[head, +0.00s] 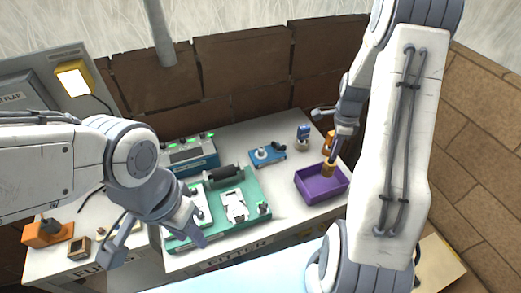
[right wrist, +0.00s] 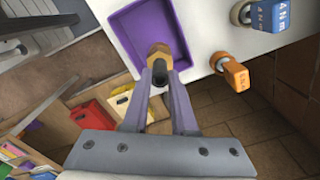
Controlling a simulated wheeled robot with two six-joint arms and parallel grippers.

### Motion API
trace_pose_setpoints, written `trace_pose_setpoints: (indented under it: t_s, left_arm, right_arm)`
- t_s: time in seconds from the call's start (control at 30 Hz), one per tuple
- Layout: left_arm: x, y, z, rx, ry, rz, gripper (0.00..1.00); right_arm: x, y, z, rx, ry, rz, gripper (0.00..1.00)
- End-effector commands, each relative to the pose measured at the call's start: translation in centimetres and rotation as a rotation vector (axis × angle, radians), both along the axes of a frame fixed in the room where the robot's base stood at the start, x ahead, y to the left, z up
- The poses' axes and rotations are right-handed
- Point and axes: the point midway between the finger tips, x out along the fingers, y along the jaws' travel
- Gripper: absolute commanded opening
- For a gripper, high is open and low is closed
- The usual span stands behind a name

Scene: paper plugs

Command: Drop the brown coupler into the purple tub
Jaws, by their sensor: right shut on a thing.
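The brown coupler (head: 328,170) is held between the fingertips of my right gripper (head: 332,158), which is shut on it. The purple tub (head: 308,195) stands on the right part of the white worktop, and the coupler appears over it in the head view. In the right wrist view the coupler (right wrist: 159,50) shows at the fingertips of my right gripper (right wrist: 158,75), in front of the tub (right wrist: 127,34). The exact height above the tub floor is hard to tell. My left gripper (head: 155,238) is open and empty at the left front of the green board.
A green board (head: 255,190) with white and black parts fills the middle. A blue part (head: 268,155) lies behind it. A blue-topped padlock-like item (head: 303,132) and an orange one (right wrist: 235,73) stand near the tub. An orange block (head: 48,235) is at far left.

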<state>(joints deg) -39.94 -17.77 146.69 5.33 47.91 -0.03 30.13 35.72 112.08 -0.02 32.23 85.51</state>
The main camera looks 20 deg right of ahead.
Motion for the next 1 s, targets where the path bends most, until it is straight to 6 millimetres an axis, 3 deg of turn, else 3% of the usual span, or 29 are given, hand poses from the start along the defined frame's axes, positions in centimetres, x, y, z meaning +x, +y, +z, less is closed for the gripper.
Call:
trace_pose_setpoints:
  t_s: [0.27, 0.3, 0.37, 0.73, 1.0]
  left_arm:
    - [0.0, 0.0, -0.1, 0.000, 0.000, 0.000, 0.38]
    - [0.0, 0.0, -0.1, 0.000, 0.000, 0.000, 0.38]
    - [0.0, 0.0, -0.1, 0.000, 0.000, 0.000, 0.38]
    - [0.0, 0.0, -0.3, 0.000, 0.000, 0.000, 0.38]
    - [0.0, 0.0, -1.6, 0.000, 0.000, 0.002, 0.38]
  right_arm:
    - [0.1, 0.2, -0.1, 0.000, -0.001, 0.003, 0.00]
    - [0.1, 0.2, -0.1, 0.000, -0.001, 0.003, 0.40]
    - [0.1, 0.2, -0.1, 0.000, -0.001, 0.003, 0.60]
    - [0.1, 0.1, 0.2, -0.001, -0.002, 0.002, 0.60]
    - [0.2, 0.1, 4.6, -0.004, -0.007, 0.002, 0.60]
